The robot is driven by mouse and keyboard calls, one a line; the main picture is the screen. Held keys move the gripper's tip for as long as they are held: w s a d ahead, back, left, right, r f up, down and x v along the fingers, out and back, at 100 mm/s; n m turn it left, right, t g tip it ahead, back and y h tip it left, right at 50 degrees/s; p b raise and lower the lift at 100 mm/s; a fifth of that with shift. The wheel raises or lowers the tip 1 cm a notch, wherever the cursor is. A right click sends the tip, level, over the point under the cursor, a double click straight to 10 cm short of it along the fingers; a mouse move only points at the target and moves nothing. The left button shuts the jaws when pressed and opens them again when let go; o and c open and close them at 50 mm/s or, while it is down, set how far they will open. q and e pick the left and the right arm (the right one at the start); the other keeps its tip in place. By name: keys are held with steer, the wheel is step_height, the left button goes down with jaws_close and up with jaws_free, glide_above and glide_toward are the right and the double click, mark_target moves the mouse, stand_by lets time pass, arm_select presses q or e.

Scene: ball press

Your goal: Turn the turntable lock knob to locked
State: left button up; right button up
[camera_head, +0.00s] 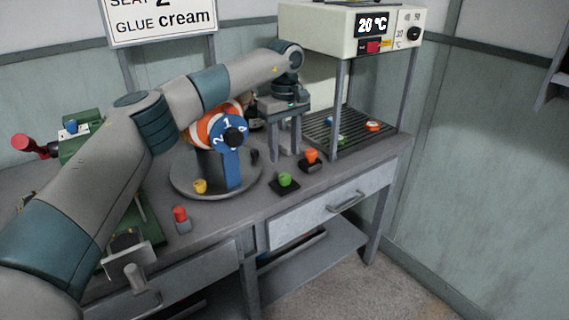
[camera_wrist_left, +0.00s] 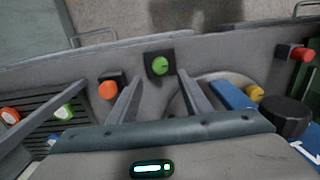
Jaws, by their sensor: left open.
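The grey round turntable (camera_head: 183,187) lies on the bench and carries a blue post with a numbered blue dial (camera_head: 229,133) and an orange-and-white ring. A yellow knob (camera_head: 200,186) stands at its front edge; the wrist view shows it too (camera_wrist_left: 254,92). I cannot tell which knob is the lock. My left gripper (camera_head: 284,152) is open, fingers pointing down, right of the turntable. In the wrist view, a green knob (camera_wrist_left: 160,65) appears between and beyond the fingertips (camera_wrist_left: 160,78). My right gripper is not in view.
An orange knob (camera_head: 311,156) and the green knob (camera_head: 285,180) stand near the bench's front edge. A red knob (camera_head: 180,214) is at front left. A press with a 20 °C display (camera_head: 372,24) stands at back right over a slatted tray (camera_head: 350,130).

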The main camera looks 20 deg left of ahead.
arm_select(q)
step_height(320, 180, up, 10)
stand_by(0.4)
steer(key=shift+f, duration=0.1)
